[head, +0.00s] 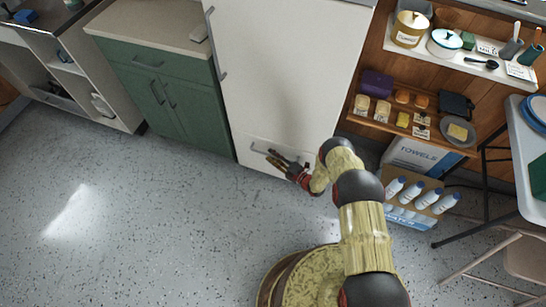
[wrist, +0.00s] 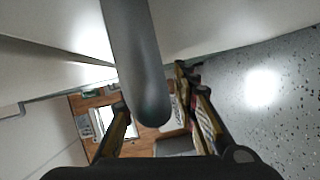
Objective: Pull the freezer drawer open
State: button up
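The freezer drawer (head: 250,156) is the low white front at the bottom of the tall white fridge (head: 290,60). It looks flush with the fridge door above it. Its grey bar handle (wrist: 138,60) runs down the middle of the wrist view, large and close. My gripper (head: 274,158) is at the drawer front, reaching in from the right. In the wrist view its two fingers (wrist: 152,92) stand apart, one on each side of the handle, with gaps showing. I cannot tell whether either finger touches the handle. My gripper and arm hide part of the drawer's right side.
A green cabinet (head: 165,95) stands left of the fridge. A wooden shelf (head: 375,122) with food and jars is on the right, with a towels box (head: 420,155) and a carton of bottles (head: 415,205) below. The speckled floor (head: 150,220) before the drawer is clear.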

jog(key=shift+c, duration=0.8)
grip_shut()
